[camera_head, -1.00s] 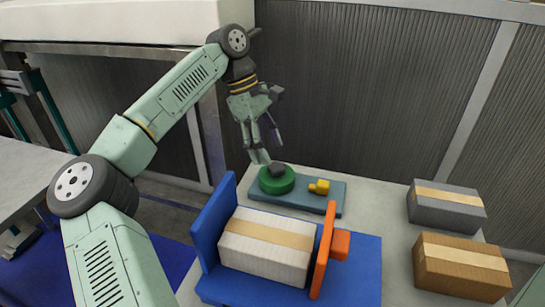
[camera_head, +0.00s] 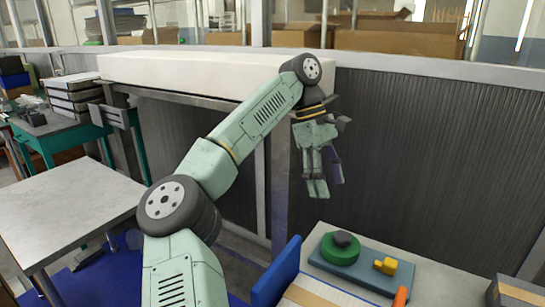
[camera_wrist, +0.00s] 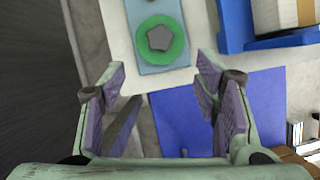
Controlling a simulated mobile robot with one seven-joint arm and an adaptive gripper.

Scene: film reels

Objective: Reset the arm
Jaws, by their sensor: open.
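My gripper (camera_head: 318,190) hangs fingers down at the end of my raised arm, in front of the ribbed grey wall. It also shows in the wrist view (camera_wrist: 160,88), with its fingers apart and nothing between them. A green round piece (camera_head: 340,250) with a dark knob (camera_head: 343,239) on top sits on a blue-grey plate (camera_head: 360,262), below and apart from the gripper. The green piece shows at the top of the wrist view (camera_wrist: 178,52), beyond the fingers. A small yellow piece (camera_head: 386,266) is on the same plate.
The white worktable (camera_head: 440,288) is at lower right, with a blue fixture (camera_head: 277,275), a cardboard-taped box (camera_head: 312,296) and another box (camera_head: 515,293) at its cut-off edge. A white beam (camera_head: 200,72) runs behind my arm. An empty light table (camera_head: 65,210) stands left.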

